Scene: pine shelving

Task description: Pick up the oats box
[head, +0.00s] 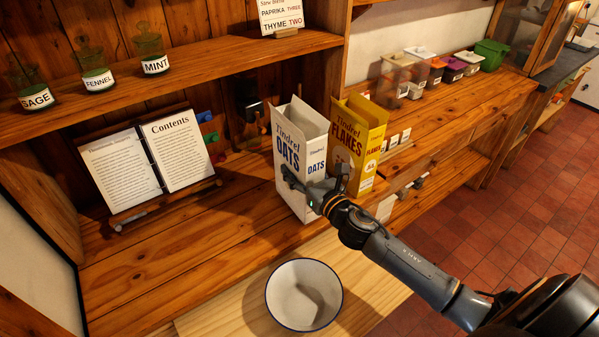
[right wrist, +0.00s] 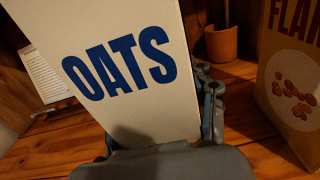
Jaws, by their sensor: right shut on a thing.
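The oats box (head: 292,147) is a tall white carton with blue "Tindrel OATS" lettering and an open top. It stands on the wooden shelf in the head view, looking upright or nearly so. My right gripper (head: 313,190) is shut on its lower part, with a finger across its front. In the right wrist view the oats box (right wrist: 130,70) fills the middle, and a gripper finger (right wrist: 210,105) lies along its right side. Whether its base touches the shelf is hard to tell. My left gripper is not in view.
A yellow flakes box (head: 358,140) stands close to the right of the oats box. A white bowl (head: 304,294) with a dark rim sits in front on a pale board. An open contents binder (head: 147,163) stands at left. Labelled jars (head: 97,76) stand on the upper shelf.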

